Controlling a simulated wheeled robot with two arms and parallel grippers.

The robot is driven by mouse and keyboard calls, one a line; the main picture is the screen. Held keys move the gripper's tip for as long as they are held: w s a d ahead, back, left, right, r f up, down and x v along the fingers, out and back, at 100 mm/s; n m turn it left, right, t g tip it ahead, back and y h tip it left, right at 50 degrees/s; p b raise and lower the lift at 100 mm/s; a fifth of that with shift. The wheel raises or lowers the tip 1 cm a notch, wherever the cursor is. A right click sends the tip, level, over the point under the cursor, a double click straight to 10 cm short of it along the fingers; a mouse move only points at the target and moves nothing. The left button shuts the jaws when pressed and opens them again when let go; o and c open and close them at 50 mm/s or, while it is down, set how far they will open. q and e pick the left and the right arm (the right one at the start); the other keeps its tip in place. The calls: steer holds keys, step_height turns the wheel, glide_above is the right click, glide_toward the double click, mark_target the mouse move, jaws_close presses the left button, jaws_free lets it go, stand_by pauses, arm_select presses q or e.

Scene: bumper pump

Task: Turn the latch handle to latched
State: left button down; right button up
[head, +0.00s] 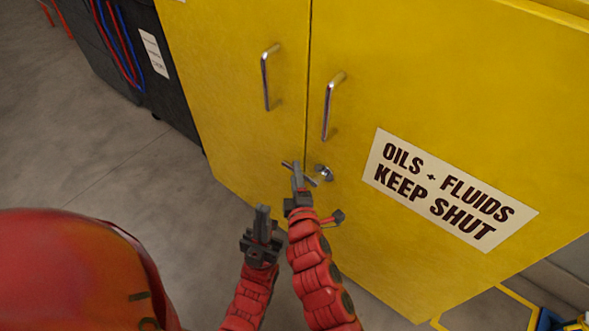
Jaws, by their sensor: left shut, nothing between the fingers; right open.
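The latch handle (325,173) is a small silver fitting on the yellow cabinet's right door, just right of the seam between the doors and below the door pulls. My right gripper (298,170) is open beside it, just to its left and in front of the seam. The gripper hides part of the latch area, so I cannot tell the handle's exact angle or whether the fingers touch it. My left gripper (262,212) is shut and empty, lower and to the left, apart from the cabinet doors.
The yellow cabinet (225,95) has two silver pulls, a left one (266,78) and a right one (330,106). A sign (448,190) is on the right door. A dark cart (115,60) with red and blue cables stands at the left. The floor (80,150) left of the cabinet is clear.

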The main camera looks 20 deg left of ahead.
steer(key=shift+x, duration=1.45)
steer(key=shift+d, duration=0.1)
steer(key=shift+c, duration=0.3)
jaws_close()
